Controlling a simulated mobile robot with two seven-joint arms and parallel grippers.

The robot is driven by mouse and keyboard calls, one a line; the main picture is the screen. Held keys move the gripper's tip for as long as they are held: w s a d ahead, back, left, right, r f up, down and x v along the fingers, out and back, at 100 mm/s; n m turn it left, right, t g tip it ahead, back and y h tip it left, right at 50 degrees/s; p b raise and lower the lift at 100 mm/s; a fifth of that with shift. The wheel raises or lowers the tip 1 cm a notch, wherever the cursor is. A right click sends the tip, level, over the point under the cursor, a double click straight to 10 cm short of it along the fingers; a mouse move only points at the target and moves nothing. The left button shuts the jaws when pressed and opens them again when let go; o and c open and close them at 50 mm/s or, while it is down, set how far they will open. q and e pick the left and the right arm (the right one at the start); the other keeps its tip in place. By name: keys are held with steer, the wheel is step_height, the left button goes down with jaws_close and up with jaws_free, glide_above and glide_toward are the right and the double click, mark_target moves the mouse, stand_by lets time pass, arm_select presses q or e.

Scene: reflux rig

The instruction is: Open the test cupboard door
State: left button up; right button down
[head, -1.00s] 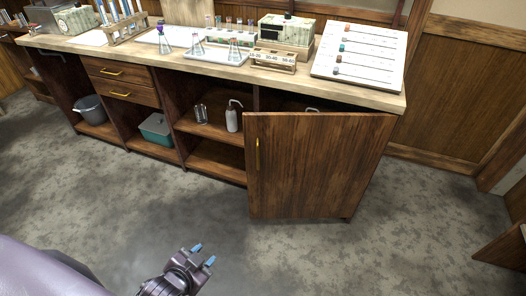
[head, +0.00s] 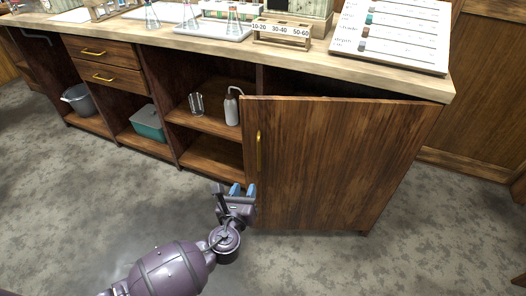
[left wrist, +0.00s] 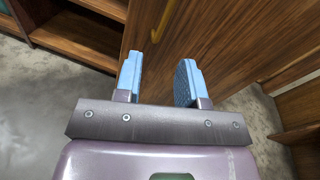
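The test cupboard door (head: 335,165) is a brown wooden panel standing ajar at the right end of the bench, with a dark gap along its top. Its yellow vertical handle (head: 258,152) is near the door's left edge and also shows at the top of the left wrist view (left wrist: 163,20). My left gripper (head: 242,190) is open and empty, with blue fingertips near the door's lower left edge, below the handle. In the left wrist view the fingers (left wrist: 159,80) are apart in front of the door; I cannot tell whether they touch it. My right gripper is not in view.
Open shelves left of the door hold a wash bottle (head: 232,108), a glass beaker (head: 196,104), a teal bin (head: 148,122) and a grey bucket (head: 80,99). The benchtop (head: 200,44) carries flasks, racks and a white board (head: 392,32). The floor in front is clear.

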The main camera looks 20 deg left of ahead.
mark_target(258, 157)
arm_select(q)
steer(key=shift+w+a+r+m+t+b, duration=0.15)
steer(key=shift+w+m+b, duration=0.3)
steer(key=shift+w, duration=1.8)
steer(key=shift+w+a+r+m+t+b, duration=0.1)
steer(key=shift+w+a+m+t+b, duration=0.3)
steer(key=shift+w, duration=1.9)
steer(key=shift+w+d+r+m+g+b, duration=0.2)
steer(key=shift+w+b, duration=0.45)
steer(key=shift+w, duration=1.6)
steer(key=shift+a+f, duration=0.15)
jaws_close()
